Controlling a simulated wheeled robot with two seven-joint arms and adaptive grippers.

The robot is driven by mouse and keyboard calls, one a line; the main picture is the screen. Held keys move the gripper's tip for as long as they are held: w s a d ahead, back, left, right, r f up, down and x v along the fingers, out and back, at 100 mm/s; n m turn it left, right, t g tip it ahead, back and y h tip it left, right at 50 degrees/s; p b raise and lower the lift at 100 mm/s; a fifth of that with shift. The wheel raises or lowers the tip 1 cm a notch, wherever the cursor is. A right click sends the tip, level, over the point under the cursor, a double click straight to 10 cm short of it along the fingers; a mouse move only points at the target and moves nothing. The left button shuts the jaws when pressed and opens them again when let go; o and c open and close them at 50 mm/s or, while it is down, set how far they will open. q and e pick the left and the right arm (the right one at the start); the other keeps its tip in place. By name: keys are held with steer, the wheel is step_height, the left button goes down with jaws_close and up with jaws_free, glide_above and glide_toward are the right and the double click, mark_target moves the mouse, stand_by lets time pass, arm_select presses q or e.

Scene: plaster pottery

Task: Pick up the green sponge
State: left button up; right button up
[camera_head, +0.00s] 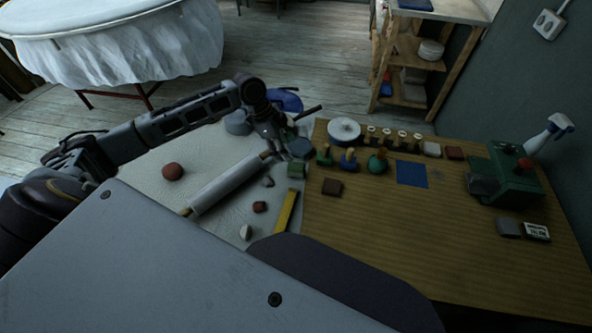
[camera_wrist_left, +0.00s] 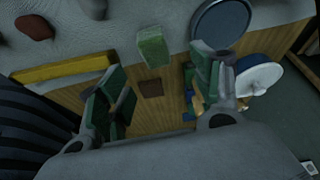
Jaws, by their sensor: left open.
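The green sponge (camera_head: 297,171) lies at the right edge of the pale cloth-covered surface, by the wooden table. In the left wrist view the sponge (camera_wrist_left: 153,47) is a light green block ahead of the fingers. My left gripper (camera_head: 291,150) is close to the sponge, just beyond it in the head view. In the left wrist view my left gripper (camera_wrist_left: 160,88) has its two green-padded fingers spread apart with nothing between them. The sponge appears clear of both fingers. My right gripper is not in view.
A rolling pin (camera_head: 230,183) and a yellow strip (camera_head: 286,211) lie near the sponge. A white disc (camera_head: 344,131) and several small tools stand on the wooden table (camera_head: 400,240). A green machine (camera_head: 505,172) is at the right. The table's front middle is clear.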

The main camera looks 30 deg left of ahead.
mark_target(295, 166)
arm_select(q)
steer(key=x, duration=0.3)
steer(key=shift+d+f, duration=0.15)
steer(key=shift+f, duration=0.05)
steer(key=shift+d+f, duration=0.15)
steer(key=shift+f, duration=0.45)
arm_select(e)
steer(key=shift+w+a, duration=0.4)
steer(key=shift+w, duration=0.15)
arm_select(q)
steer(key=shift+d+f, duration=0.3)
steer(key=shift+f, duration=0.2)
steer(key=x, duration=0.2)
steer(key=shift+s+d+f+b, duration=0.15)
steer(key=shift+s+f+b, duration=0.05)
steer(key=shift+f+b, duration=0.15)
steer(key=shift+w+d+f, duration=0.1)
steer(key=shift+d+f, duration=0.15)
steer(key=shift+f, duration=0.4)
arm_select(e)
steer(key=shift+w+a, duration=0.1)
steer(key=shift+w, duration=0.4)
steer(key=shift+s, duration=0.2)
